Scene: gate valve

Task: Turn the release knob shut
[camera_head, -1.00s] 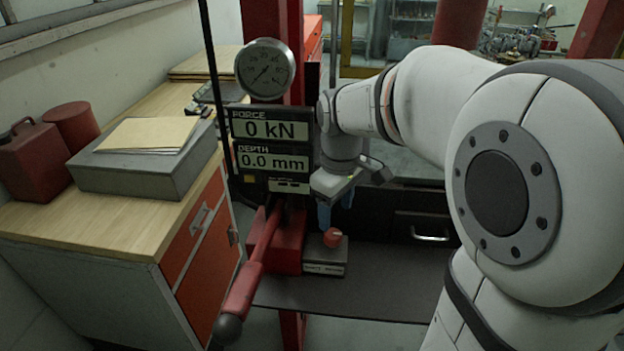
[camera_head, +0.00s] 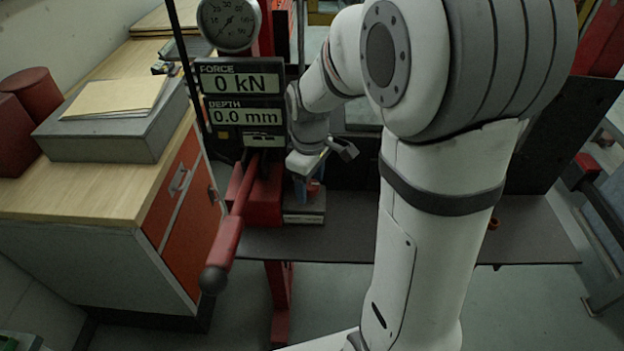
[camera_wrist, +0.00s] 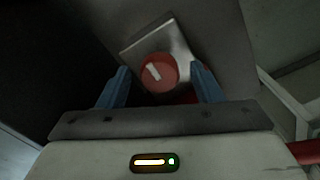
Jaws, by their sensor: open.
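The release knob (camera_wrist: 158,72) is a round red knob with a white mark, set on a grey metal plate (camera_wrist: 178,38). In the wrist view it lies between and just ahead of the two blue fingers of my gripper (camera_wrist: 161,88), with a gap on each side. The gripper is open and empty. In the head view my gripper (camera_head: 307,190) points down at the grey block (camera_head: 304,214) that carries the knob. There the knob is mostly hidden behind the fingers.
The red pump lever (camera_head: 228,238) slants forward, left of the block. Display panels (camera_head: 240,98) reading 0 kN and 0.0 mm and a gauge (camera_head: 229,22) stand above. A wooden-topped cabinet (camera_head: 60,200) is at left. The dark bench surface (camera_head: 345,240) right of the block is clear.

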